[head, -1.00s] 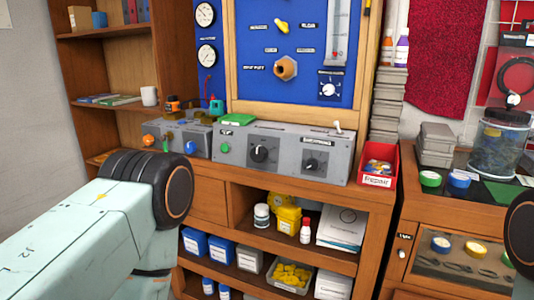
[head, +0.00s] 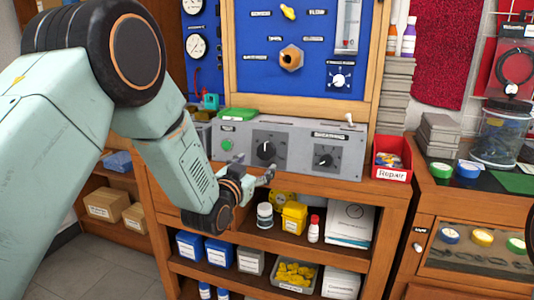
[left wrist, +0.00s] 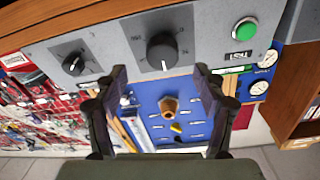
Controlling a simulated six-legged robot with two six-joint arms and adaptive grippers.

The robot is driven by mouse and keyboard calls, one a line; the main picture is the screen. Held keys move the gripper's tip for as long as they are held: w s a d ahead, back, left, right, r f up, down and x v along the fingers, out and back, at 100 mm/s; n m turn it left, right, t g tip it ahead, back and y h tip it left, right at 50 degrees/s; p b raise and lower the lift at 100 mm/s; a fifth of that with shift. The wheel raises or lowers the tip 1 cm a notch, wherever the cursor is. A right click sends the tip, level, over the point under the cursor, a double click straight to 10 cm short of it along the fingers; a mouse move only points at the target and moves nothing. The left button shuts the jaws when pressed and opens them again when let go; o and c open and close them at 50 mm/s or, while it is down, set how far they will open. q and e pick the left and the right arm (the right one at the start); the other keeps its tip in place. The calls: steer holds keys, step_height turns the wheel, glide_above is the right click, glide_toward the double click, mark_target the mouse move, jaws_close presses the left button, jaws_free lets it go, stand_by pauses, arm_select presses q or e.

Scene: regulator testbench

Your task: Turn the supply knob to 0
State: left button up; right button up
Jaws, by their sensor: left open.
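A grey control box (head: 295,143) stands on the wooden bench. It has a large black knob (head: 267,150) in the middle, a smaller black knob (head: 324,157) to the right and a green button (head: 227,145) to the left. The labels are too small to tell which knob is the supply. My left gripper (head: 254,168) is open and empty in front of the large knob. In the left wrist view, the box is upside down, and the large knob (left wrist: 162,52) shows between the spread fingers (left wrist: 160,72), apparently untouched. My right gripper is out of view.
A blue panel (head: 255,75) with gauges, a valve and a dial rises behind the box. A red bin (head: 392,166) stands to its right. Shelves below hold yellow and blue boxes (head: 219,252) and bottles. A second bench with tape rolls (head: 468,170) is at the right.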

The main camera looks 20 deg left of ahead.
mark_target(265, 152)
arm_select(q)
steer(key=w, duration=0.2)
steer(key=w+b, duration=0.1)
steer(key=w, duration=0.3)
steer(key=shift+w+d+r, duration=0.25)
steer(key=shift+w+r, duration=0.05)
steer(key=shift+w, duration=0.05)
steer(key=shift+w+a+r+b, duration=0.1)
steer(key=shift+w+b, duration=0.2)
steer(key=shift+w, duration=0.3)
steer(key=shift+w, duration=0.1)
steer(key=shift+c, duration=0.4)
steer(key=shift+c, duration=0.7)
steer(key=c, duration=0.9)
